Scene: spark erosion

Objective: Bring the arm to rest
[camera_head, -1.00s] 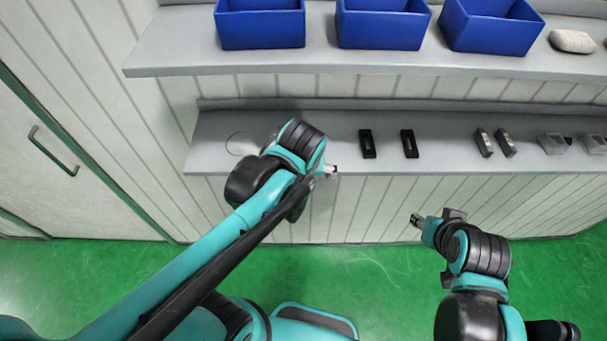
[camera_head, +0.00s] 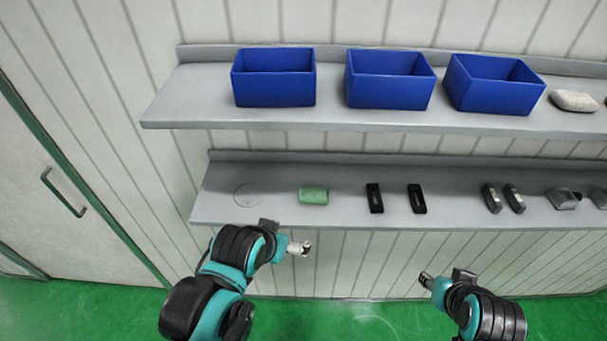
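My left gripper (camera_head: 299,248) is in front of the lower shelf's front edge, below a green block (camera_head: 313,196). It points right and touches nothing that I can see. My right gripper (camera_head: 427,280) is further right and lower, in front of the wall under the shelf, pointing up and left. Nothing shows in either gripper. Both fingertips are too small to tell whether they are open or shut.
The lower shelf (camera_head: 340,213) bears a circle mark, black parts (camera_head: 375,198), grey metal parts (camera_head: 491,198) and a small grey box (camera_head: 562,199). The upper shelf (camera_head: 330,117) holds blue bins (camera_head: 272,91) and a white lump (camera_head: 574,101). Green floor (camera_head: 350,316) is free between my arms.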

